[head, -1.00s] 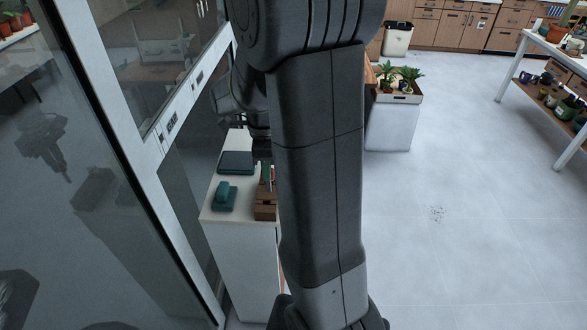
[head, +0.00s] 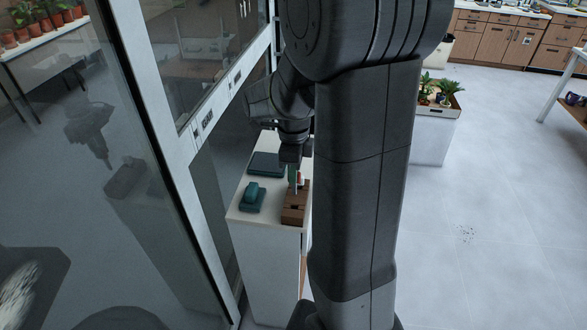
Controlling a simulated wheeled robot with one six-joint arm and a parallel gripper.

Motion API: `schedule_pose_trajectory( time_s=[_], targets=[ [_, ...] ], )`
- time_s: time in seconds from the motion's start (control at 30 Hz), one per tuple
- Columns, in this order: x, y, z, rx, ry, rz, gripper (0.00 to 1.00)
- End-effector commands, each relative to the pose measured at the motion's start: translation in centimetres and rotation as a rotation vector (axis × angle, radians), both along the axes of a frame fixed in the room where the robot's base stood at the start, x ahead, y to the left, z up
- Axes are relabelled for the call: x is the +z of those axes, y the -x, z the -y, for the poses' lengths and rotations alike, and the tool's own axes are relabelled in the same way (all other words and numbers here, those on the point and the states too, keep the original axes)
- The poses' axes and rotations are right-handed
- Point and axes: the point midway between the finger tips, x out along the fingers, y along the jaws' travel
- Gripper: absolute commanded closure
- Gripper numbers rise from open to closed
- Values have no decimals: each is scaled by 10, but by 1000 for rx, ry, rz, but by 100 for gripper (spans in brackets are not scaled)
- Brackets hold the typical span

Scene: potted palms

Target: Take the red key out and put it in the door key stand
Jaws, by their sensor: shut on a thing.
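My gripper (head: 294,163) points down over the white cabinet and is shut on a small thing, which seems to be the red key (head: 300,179). A small red and white bit shows just under the gripper, beside a narrow upright green piece (head: 292,180). Both are too small to tell apart clearly. Right below is a brown wooden block (head: 294,213) with dark slots in its top; I cannot tell whether the key still touches it. My arm hides the right side of this area. No door key stand can be made out for certain.
On the white cabinet top (head: 241,214) lie a teal device (head: 251,197) with a raised part and a flat dark teal case (head: 266,164). A glass door (head: 150,215) in a white frame stands close on the left. Open floor (head: 480,190) lies right.

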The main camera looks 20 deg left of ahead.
Motion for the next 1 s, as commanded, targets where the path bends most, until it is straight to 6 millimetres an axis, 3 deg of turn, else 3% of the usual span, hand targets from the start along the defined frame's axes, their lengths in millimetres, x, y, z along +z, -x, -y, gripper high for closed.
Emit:
schedule_pose_trajectory(
  time_s=[0.2, 0.4, 1.0],
  targets=[
    [-26, 0, 0, 0, 0, 0, 100],
    [-38, 0, 0, 0, 0, 1, 100],
    [-39, 0, 0, 0, 0, 1, 100]
  ],
)
